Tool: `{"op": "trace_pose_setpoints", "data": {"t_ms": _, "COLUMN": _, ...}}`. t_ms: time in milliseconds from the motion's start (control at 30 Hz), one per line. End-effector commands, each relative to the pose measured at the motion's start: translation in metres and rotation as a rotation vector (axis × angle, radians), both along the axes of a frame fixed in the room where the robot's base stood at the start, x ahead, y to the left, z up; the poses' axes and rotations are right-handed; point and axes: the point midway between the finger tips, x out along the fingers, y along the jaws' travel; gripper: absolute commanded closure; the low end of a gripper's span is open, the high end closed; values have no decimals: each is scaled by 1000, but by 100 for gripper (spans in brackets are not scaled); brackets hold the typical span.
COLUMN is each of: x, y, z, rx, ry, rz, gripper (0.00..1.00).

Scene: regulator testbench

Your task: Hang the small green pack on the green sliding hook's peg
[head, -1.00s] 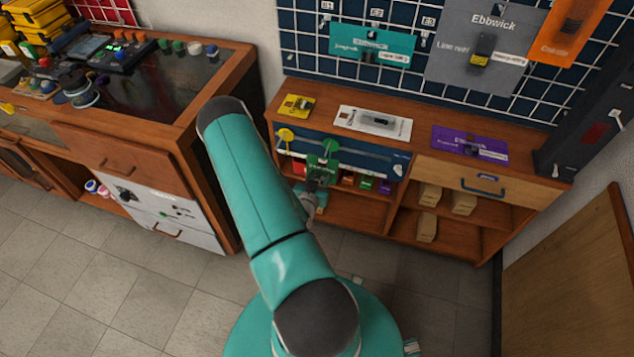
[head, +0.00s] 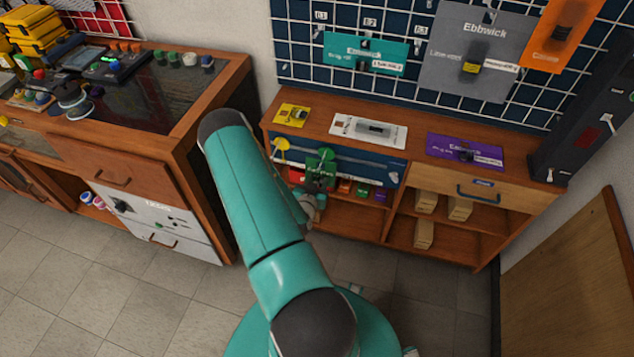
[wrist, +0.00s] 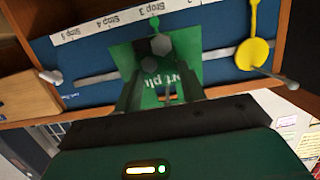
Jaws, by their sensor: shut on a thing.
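My gripper (wrist: 160,88) is shut on the small green pack (wrist: 190,72), which also shows in the head view (head: 320,178). The pack is held up against the front of the blue rail panel (wrist: 95,58). The green sliding hook (head: 326,154) is on the rail just above the pack in the head view.
A yellow sliding hook (wrist: 250,54) with a protruding peg (wrist: 283,78) sits on the same rail, left of the green one in the head view (head: 281,145). Several small coloured packs (head: 362,190) stand below the panel. A wooden drawer (head: 485,187) is to the right.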

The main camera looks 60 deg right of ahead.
Motion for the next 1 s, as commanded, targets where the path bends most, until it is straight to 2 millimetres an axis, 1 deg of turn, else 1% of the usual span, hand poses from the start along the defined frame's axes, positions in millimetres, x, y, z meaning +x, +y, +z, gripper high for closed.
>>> {"op": "trace_pose_setpoints", "data": {"t_ms": 300, "x": 0, "y": 0, "z": 0, "rx": 0, "ry": 0, "rz": 0, "gripper": 83}}
{"op": "trace_pose_setpoints", "data": {"t_ms": 333, "x": 0, "y": 0, "z": 0, "rx": 0, "ry": 0, "rz": 0, "gripper": 54}}
{"op": "trace_pose_setpoints", "data": {"t_ms": 433, "x": 0, "y": 0, "z": 0, "rx": 0, "ry": 0, "rz": 0, "gripper": 34}}
{"op": "trace_pose_setpoints", "data": {"t_ms": 767, "x": 0, "y": 2, "z": 0, "rx": 1, "ry": 0, "rz": 0, "gripper": 34}}
{"op": "trace_pose_setpoints", "data": {"t_ms": 867, "x": -1, "y": 10, "z": 2, "rx": 2, "ry": 1, "rz": 0, "gripper": 34}}
{"op": "trace_pose_setpoints", "data": {"t_ms": 967, "x": -4, "y": 25, "z": 5, "rx": 2, "ry": 1, "rz": 1, "gripper": 34}}
{"op": "trace_pose_setpoints", "data": {"t_ms": 1000, "x": -4, "y": 32, "z": 7, "rx": 3, "ry": 1, "rz": 2, "gripper": 34}}
